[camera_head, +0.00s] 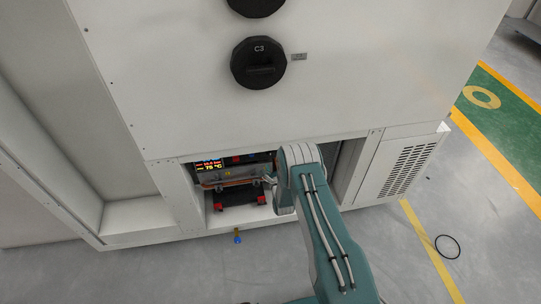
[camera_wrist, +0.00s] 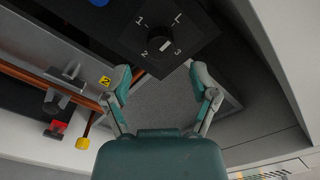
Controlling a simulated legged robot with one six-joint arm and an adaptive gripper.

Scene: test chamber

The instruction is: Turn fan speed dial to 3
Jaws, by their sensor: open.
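The fan speed dial (camera_wrist: 159,43) is a round black knob on a dark square plate, at the top centre of the wrist view. Printed marks 1, 2, 3 and one like an L surround it. A small white mark shows on the knob; which number it points to is hard to tell. My gripper (camera_wrist: 161,78) is open and empty, its two green-grey fingers spread below the dial in the picture and apart from it. In the head view my arm reaches the low cabinet opening and hides the dial.
The opening holds a lit display (camera_head: 208,165) and a copper-coloured pipe (camera_wrist: 60,86). A large black C3 knob (camera_head: 258,63) is on the panel above. Cabinet walls border the opening.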

